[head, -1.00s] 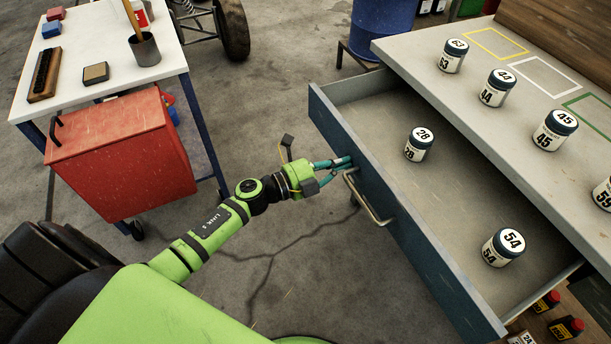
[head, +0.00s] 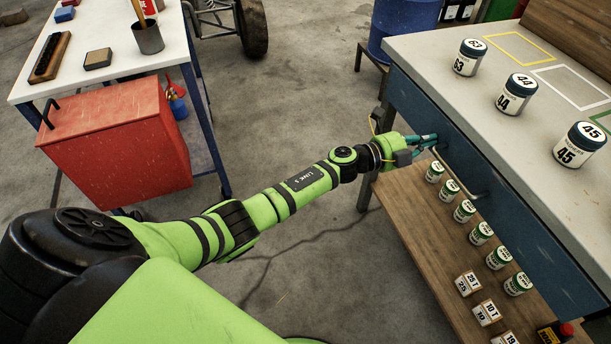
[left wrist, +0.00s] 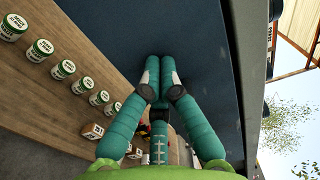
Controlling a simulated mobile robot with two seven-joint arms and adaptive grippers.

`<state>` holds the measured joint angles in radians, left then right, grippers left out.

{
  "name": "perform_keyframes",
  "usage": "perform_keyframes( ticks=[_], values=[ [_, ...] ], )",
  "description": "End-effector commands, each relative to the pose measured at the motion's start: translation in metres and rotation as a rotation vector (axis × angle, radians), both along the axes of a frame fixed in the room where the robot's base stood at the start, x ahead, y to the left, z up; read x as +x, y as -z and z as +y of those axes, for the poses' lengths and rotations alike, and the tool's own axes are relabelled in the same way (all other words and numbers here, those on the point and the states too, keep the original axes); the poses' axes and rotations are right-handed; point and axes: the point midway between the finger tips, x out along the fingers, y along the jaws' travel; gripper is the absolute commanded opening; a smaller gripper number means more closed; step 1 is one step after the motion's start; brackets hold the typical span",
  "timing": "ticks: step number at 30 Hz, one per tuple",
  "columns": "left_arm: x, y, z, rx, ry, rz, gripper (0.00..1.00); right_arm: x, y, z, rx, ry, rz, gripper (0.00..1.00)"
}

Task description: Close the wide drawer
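The wide drawer (head: 500,215) is a dark blue front under the grey bench top, with a metal bar handle (head: 470,186). It looks flush or nearly flush with the bench, and its inside is hidden. My left gripper (head: 432,143) is at the drawer front, near the handle's far left end. In the left wrist view its teal fingers (left wrist: 158,88) are drawn together, with the tips against or very close to the blue front (left wrist: 180,30). Nothing shows between them. My right gripper is out of view.
A wooden shelf (head: 425,228) below the drawer holds several small jars and boxes. Numbered jars such as jar 44 (head: 516,94) stand on the bench top (head: 440,60). A red cabinet (head: 115,145) stands at left; the floor between is clear.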

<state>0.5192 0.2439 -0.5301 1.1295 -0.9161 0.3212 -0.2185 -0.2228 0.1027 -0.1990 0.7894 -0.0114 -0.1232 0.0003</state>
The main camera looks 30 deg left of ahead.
Motion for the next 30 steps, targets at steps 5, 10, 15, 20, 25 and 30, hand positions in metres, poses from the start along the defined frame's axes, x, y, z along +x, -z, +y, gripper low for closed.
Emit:
perform_keyframes(
  ticks=[5,10,15,20,25,30],
  values=[
    [0.004,0.000,-0.003,0.000,0.000,0.000,0.00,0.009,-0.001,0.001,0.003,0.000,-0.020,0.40],
    [0.005,-0.001,-0.004,-0.001,-0.001,-0.002,0.00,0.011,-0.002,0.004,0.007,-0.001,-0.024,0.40],
    [0.006,-0.003,-0.004,-0.002,-0.001,-0.003,0.00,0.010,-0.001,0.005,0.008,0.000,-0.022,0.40],
    [0.006,-0.004,-0.004,-0.004,-0.002,-0.005,0.00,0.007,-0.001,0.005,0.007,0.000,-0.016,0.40],
    [0.006,-0.005,-0.003,-0.004,-0.002,-0.007,0.00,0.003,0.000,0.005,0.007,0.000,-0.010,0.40],
    [0.004,-0.004,0.009,-0.002,-0.001,-0.005,0.00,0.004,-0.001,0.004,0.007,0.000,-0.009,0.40]
  ],
)
